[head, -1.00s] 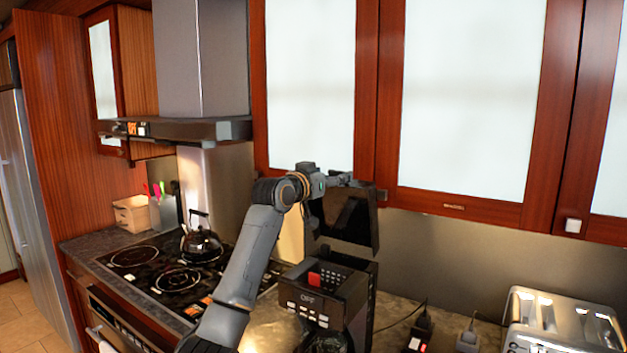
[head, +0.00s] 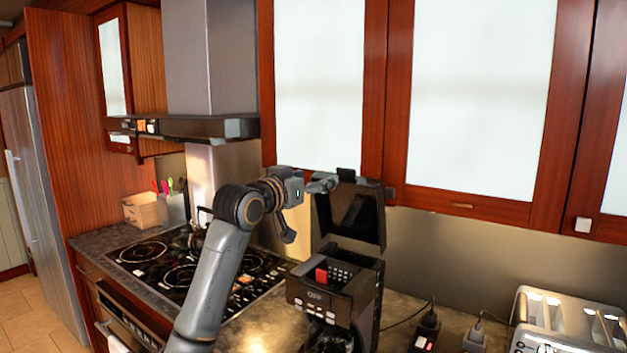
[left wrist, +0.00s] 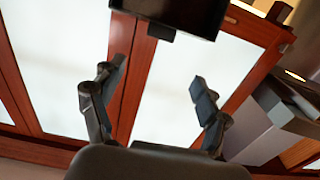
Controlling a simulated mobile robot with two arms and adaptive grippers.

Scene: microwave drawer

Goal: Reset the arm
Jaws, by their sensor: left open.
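My left gripper (head: 306,209) is open and empty, with its fingers spread apart. It is just left of the raised black lid (head: 352,218) of the coffee machine (head: 335,290). The upper finger reaches close to the lid's upper left edge in the head view; whether it touches cannot be told. In the left wrist view the two fingers of the gripper (left wrist: 158,82) are wide apart with nothing between them. A dark panel, probably the lid (left wrist: 185,14), lies beyond the fingertips. My right gripper is not in view.
Wall cabinets (head: 480,95) with frosted panes hang above and behind the gripper. A range hood (head: 185,127) is at the left, over the black cooktop (head: 180,265). A toaster (head: 570,318) stands at the right on the counter.

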